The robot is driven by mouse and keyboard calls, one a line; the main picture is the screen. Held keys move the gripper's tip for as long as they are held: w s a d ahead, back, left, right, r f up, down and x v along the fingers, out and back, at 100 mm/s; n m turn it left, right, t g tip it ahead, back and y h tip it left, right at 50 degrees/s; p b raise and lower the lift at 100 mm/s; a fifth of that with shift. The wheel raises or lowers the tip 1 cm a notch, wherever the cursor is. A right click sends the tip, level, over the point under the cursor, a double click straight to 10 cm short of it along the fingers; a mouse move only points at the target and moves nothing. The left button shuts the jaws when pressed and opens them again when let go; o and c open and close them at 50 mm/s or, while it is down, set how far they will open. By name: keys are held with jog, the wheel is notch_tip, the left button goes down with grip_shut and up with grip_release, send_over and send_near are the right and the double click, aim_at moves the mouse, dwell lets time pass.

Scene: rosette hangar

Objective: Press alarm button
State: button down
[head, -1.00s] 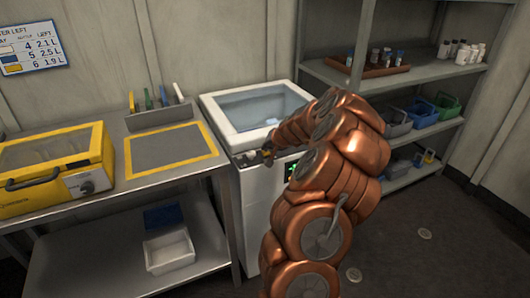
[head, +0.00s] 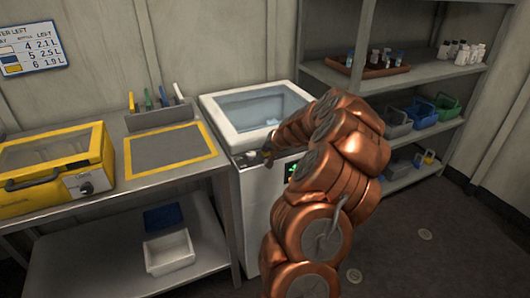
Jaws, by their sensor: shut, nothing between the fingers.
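A white chest unit (head: 256,215) with a glazed lid (head: 258,108) stands right of the metal bench. A small green-lit display (head: 291,171) shows on its front, partly covered by my arm. My gripper (head: 246,159) is shut and empty at the upper front edge of the unit, pointing left. I cannot tell whether it touches the unit. No alarm button can be made out; part of the front panel is hidden behind my gripper and copper-coloured arm.
The metal bench (head: 205,163) holds a yellow case (head: 50,165), a yellow-edged mat (head: 170,150) and a tool holder (head: 160,116). A white bin (head: 168,252) is on its lower shelf. Shelves (head: 425,74) with bottles and baskets stand right. Floor at lower right is mostly clear.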

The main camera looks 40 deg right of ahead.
jog(key=shift+r+p, duration=0.4)
jog(key=shift+r, duration=0.5)
jog(key=shift+r, duration=0.1)
jog(key=shift+r+p, duration=1.15)
jog(key=shift+r, duration=1.3)
